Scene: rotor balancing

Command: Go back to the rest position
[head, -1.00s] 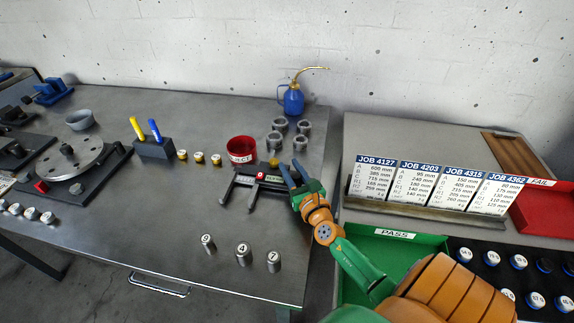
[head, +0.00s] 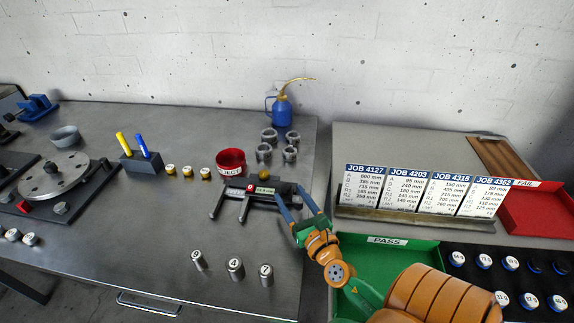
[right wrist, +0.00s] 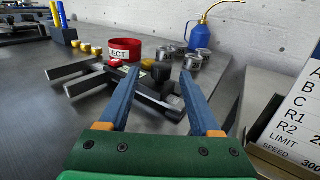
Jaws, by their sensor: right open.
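My right gripper (head: 288,191) is open, with its two blue fingers apart. In the head view it is at the right end of a black two-pronged gauge (head: 262,189) on the grey bench. In the right wrist view the gripper (right wrist: 160,72) has nothing held between its fingers. The gauge's prongs (right wrist: 80,80) show to the left, and its body lies beyond the fingers. I cannot tell how high the fingers are above the bench. My left gripper is in neither view.
Numbered weights (head: 235,268) stand on the bench in front. To the right are job cards (head: 408,189), a green pass tray (head: 410,260) and a red fail tray (head: 540,213).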

